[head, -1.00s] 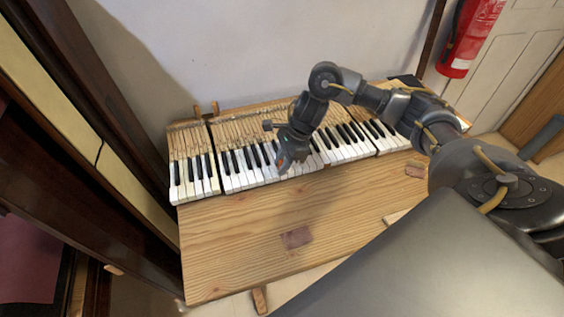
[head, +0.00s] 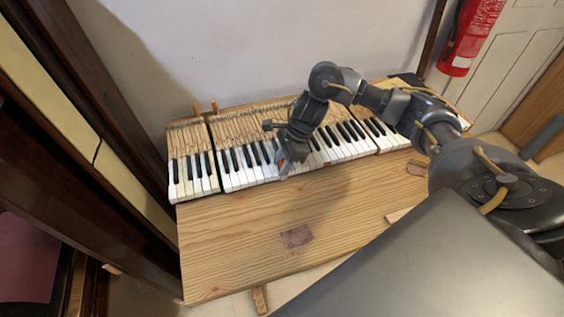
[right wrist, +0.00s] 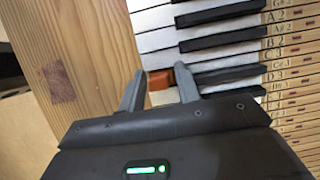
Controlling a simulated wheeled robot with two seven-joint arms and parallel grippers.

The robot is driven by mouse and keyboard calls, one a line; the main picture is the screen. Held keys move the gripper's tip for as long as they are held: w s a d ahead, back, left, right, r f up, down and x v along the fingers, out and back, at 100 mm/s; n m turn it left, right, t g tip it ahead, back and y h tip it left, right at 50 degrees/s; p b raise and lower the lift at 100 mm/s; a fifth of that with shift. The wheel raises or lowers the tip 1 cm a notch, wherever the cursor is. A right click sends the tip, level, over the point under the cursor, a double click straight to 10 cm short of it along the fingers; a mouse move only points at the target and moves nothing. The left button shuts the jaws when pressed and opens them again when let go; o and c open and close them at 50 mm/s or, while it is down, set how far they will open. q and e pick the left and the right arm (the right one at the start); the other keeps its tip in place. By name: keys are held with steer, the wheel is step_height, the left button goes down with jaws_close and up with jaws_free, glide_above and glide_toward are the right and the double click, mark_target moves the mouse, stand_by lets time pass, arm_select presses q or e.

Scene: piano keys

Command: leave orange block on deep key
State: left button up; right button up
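The row of black and white piano keys (head: 240,179) runs across the wooden keyboard. My right gripper (head: 285,168) is low over the front ends of the middle keys. In the right wrist view its two fingers (right wrist: 160,82) stand on either side of a small orange block (right wrist: 160,79), which appears gripped between the tips. The block is at the front edge of the white keys (right wrist: 152,42); I cannot tell whether it touches a key. No key is visibly marked as the deep key. My left gripper is out of view.
A bare wooden ledge (head: 235,250) lies in front of the keys, with a dark reddish patch (head: 297,236). Letter labels (right wrist: 281,45) line the key backs. A dark wooden cabinet (head: 90,110) stands at the left. A fire extinguisher (head: 468,35) hangs at upper right.

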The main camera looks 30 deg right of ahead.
steer(key=shift+r, duration=0.15)
steer(key=shift+r+p, duration=0.8)
steer(key=shift+r, duration=0.15)
steer(key=o, duration=0.6)
steer(key=shift+c, duration=0.2)
steer(key=shift+r+p, duration=1.9)
steer(key=shift+r, duration=0.65)
steer(key=shift+f, duration=0.1)
